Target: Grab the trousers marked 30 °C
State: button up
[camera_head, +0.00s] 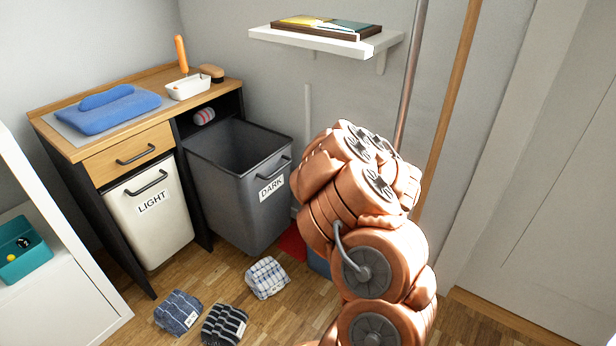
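Three folded cloth items lie on the wooden floor. One is blue with pale stripes (178,310), one is black with light stripes (223,328), and one is white with a dark check (267,277). Small white tags show on the blue and black ones. The marks are too small to read, so I cannot tell which item bears 30 °C or which are trousers. My copper-coloured arm is folded up right of centre, to the right of the cloths and apart from them. My gripper does not show.
A dark grey bin labelled DARK (225,195) stands pulled out beside a white bin labelled LIGHT (135,237) under a closed wooden drawer (128,155). A white unit (60,315) with a teal box (22,262) stands at left. Floor around the cloths is clear.

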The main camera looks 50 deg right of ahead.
aim_at(180, 311)
jog(key=k, duration=1)
